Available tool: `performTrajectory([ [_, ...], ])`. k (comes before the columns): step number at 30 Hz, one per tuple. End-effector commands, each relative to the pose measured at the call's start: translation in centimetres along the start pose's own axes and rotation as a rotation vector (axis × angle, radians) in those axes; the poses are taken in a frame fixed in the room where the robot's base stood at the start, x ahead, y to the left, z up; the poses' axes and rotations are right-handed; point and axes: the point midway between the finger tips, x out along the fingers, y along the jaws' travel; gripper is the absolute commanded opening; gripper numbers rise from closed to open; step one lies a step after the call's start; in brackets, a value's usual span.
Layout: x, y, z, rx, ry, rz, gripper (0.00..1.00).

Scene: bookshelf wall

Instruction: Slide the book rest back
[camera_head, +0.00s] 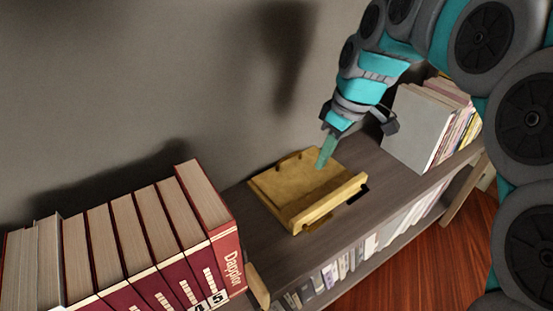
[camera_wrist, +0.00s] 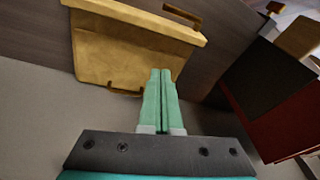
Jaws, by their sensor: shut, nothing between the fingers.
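The book rest (camera_head: 291,184) is a flat yellow wooden board with a raised ledge along its front edge. It lies on the shelf top, between the row of red books and the books at the right. It also shows in the wrist view (camera_wrist: 125,55), with its ledge toward the top. My gripper (camera_head: 322,164) is shut and empty, with the green fingers pointing down at the rest's back right part. In the wrist view the fingertips (camera_wrist: 160,72) overlap the board's edge region. I cannot tell whether they touch it.
A row of red books (camera_head: 150,235) stands at the left of the shelf top (camera_head: 368,168). A grey book (camera_head: 415,128) and several thin books stand at the right. The wall (camera_head: 150,80) is behind. Bare shelf lies on both sides of the rest.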

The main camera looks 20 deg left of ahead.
Motion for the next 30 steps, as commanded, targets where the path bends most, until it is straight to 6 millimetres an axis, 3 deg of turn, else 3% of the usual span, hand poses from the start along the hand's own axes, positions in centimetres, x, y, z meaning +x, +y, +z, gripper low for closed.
performTrajectory([
  [1, 0.8, 0.8, -2.4, -0.076, 0.018, -0.004, 0.00],
  [3, 1.4, 1.6, -5.0, -0.173, 0.040, -0.006, 0.00],
  [9, 2.4, 2.9, -10.1, -0.361, 0.088, -0.002, 0.00],
  [13, 2.8, 3.0, -11.4, -0.411, 0.099, 0.000, 0.00],
  [20, 4.1, 3.0, -11.6, -0.420, 0.098, -0.003, 0.00],
  [30, 9.7, 2.9, -12.1, -0.418, 0.096, -0.003, 0.00],
])
